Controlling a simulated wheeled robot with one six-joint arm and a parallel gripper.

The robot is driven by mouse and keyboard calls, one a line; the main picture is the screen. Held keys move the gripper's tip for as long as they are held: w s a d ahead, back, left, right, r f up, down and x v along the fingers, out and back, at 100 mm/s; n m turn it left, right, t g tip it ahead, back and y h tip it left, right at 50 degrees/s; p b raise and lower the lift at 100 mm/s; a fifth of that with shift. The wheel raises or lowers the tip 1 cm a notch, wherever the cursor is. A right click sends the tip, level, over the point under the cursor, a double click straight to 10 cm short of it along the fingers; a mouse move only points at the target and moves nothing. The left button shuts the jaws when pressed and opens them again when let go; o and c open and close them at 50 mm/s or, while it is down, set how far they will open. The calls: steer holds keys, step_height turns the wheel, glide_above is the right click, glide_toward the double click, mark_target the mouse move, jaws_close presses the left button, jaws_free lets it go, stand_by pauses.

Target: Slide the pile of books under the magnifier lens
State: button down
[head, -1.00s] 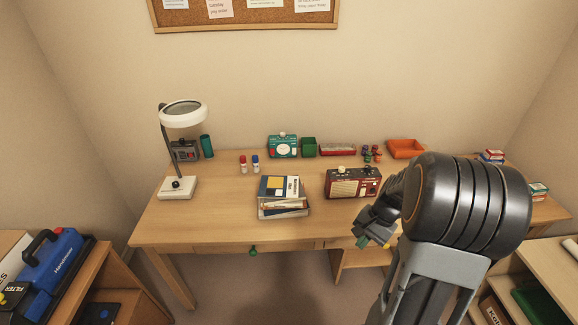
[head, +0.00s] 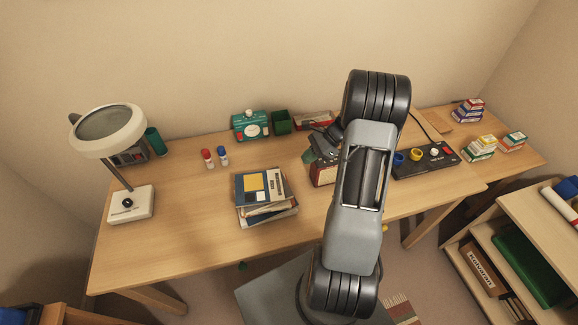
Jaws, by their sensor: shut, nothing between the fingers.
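The pile of books (head: 265,215) lies on the desk left of centre in the head view, with a blue and yellow item (head: 262,188) on top. The magnifier (head: 112,128) stands at the desk's left end, its round white-rimmed lens on a stalk above a white base (head: 131,206). The pile is to the right of the base, with bare desk between them.
A dark panel with knobs (head: 426,161) and small boxes (head: 480,147) are right. The desk (head: 180,217) left of the pile is clear.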

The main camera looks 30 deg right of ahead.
steer(key=p+x, duration=0.1)
steer(key=x, duration=0.8)
steer(key=shift+d+f, duration=0.25)
steer(key=shift+s, duration=0.15)
